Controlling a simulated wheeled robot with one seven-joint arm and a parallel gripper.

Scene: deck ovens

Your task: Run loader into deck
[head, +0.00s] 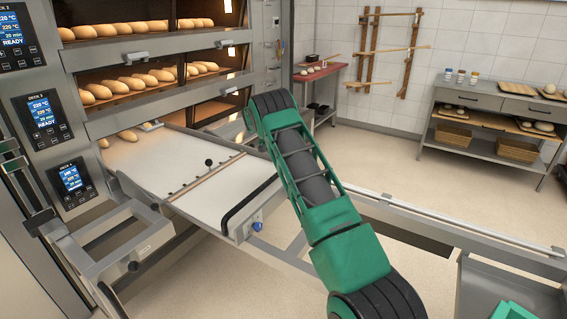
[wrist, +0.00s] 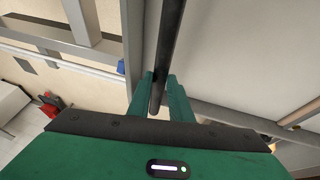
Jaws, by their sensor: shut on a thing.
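The loader (head: 190,172), a flat white belt in a grey metal frame, lies level in front of the lowest deck (head: 115,150) of the oven. Its far end reaches that deck's mouth, where a few loaves (head: 126,135) show. A black bar (head: 250,203) crosses its near end, beside a blue knob (head: 257,226). In the wrist view my gripper (wrist: 158,88) has its two green fingers shut around a dark bar (wrist: 167,45), with a blue part (wrist: 120,67) nearby. In the head view my green arm hides the gripper.
Loaves fill the two upper decks (head: 150,80). A grey open frame (head: 118,240) juts out at lower left. A long metal rail (head: 450,235) runs to the right of the loader. A shelf bench (head: 490,105) and red-topped table (head: 318,72) stand at the back; the floor between is clear.

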